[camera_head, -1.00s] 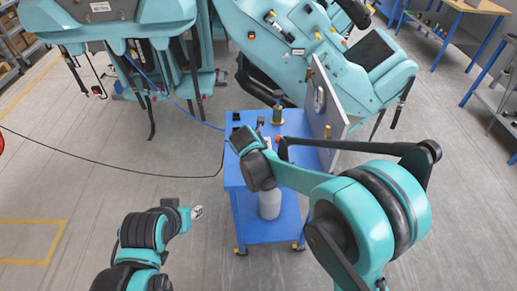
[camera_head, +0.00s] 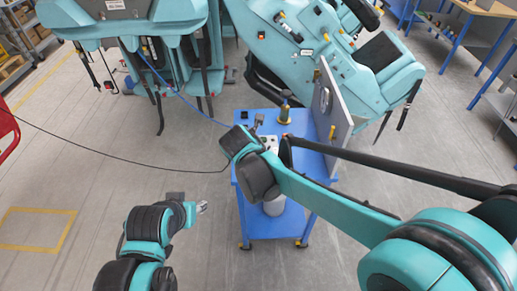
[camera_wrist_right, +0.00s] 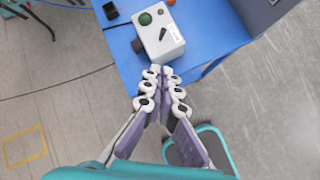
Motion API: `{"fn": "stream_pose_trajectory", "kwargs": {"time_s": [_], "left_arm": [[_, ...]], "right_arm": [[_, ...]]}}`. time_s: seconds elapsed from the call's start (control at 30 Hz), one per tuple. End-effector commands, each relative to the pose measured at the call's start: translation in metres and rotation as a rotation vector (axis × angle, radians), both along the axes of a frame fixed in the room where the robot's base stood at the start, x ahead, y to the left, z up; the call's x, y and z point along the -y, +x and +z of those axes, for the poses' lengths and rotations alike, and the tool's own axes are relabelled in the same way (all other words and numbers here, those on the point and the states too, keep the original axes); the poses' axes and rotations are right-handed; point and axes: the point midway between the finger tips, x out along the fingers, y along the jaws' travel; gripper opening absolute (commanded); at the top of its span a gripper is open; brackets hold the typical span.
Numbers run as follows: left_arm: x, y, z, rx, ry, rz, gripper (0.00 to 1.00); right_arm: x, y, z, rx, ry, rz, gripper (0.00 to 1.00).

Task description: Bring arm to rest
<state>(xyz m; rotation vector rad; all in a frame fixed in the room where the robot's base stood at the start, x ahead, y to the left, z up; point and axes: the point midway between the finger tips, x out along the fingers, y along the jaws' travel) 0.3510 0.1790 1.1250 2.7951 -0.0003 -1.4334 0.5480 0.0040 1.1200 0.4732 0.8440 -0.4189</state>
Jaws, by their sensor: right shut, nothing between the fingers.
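The box has a green button and a black switch and sits on the cart top. My left gripper (camera_head: 202,207) is left of the cart over open floor, too small to show its fingers clearly.
An upright grey panel (camera_head: 331,115) and a brass-coloured post (camera_head: 285,113) stand on the cart. Teal coaster seats (camera_head: 310,45) are behind it. A black cable (camera_head: 110,155) crosses the floor at left. A workbench (camera_head: 485,10) is at back right. The left floor is mostly clear.

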Motion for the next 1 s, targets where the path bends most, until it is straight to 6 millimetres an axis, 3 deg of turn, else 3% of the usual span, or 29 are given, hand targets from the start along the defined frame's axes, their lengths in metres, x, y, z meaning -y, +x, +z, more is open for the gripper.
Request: {"fn": "stream_pose_trajectory", "kwargs": {"time_s": [0.53, 0.63, 0.77, 1.0], "left_arm": [[0.000, 0.000, 0.000, 0.000, 0.000, 0.000, 0.40], [0.000, 0.000, -0.002, 0.000, 0.000, 0.000, 0.40], [0.000, 0.000, -0.014, 0.000, 0.000, 0.000, 0.40], [0.000, 0.000, -0.048, 0.000, 0.000, 0.000, 0.40]], "right_arm": [[0.000, -0.001, 0.002, 0.000, 0.000, 0.000, 0.00], [0.007, -0.005, 0.001, 0.004, 0.030, -0.039, 0.00], [0.040, -0.023, -0.001, 0.021, 0.198, -0.244, 0.00], [0.127, -0.100, -0.021, 0.098, 0.786, -0.991, 0.00]]}}
